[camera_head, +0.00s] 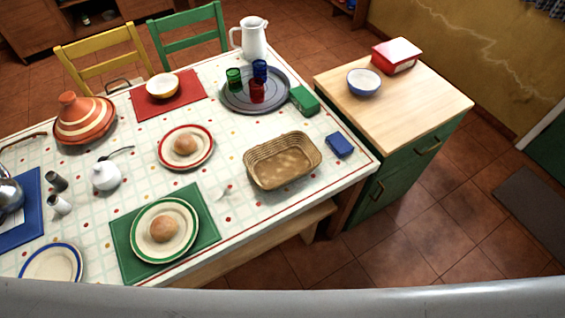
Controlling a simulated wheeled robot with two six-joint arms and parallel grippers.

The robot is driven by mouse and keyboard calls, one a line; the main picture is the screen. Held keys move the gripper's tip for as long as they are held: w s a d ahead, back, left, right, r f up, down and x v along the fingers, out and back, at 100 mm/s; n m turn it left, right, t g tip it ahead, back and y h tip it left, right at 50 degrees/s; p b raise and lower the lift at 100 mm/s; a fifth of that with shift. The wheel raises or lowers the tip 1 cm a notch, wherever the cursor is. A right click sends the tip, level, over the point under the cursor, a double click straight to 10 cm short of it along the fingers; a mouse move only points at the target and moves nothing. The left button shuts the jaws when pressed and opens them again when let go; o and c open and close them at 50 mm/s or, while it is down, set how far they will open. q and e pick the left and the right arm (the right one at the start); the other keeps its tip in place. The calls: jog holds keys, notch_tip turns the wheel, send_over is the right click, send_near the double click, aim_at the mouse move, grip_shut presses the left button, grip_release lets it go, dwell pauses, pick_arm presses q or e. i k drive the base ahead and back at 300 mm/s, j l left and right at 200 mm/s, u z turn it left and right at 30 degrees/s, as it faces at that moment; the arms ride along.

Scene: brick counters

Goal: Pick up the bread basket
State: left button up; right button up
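The bread basket (283,161) is an oval, woven, tan basket. It stands upright on the checked tablecloth near the right front edge of the table. Its inside looks empty, with a brown patterned bottom. Neither of my grippers shows in the head view, so nothing is seen touching the basket.
A blue box (340,145) lies right of the basket, a green box (304,100) behind it. A grey tray (238,98) holds coloured glasses. Plates with bread rolls stand to the left. A bench (270,232) runs along the table's front. A green cabinet (360,115) stands at right.

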aim_at(277, 162)
jog(key=k+l, duration=0.1)
jog(key=l, duration=0.35)
jog(key=k+l, duration=0.1)
jog(key=l, duration=0.3)
jog(key=k+l, duration=0.1)
jog(key=l, duration=0.35)
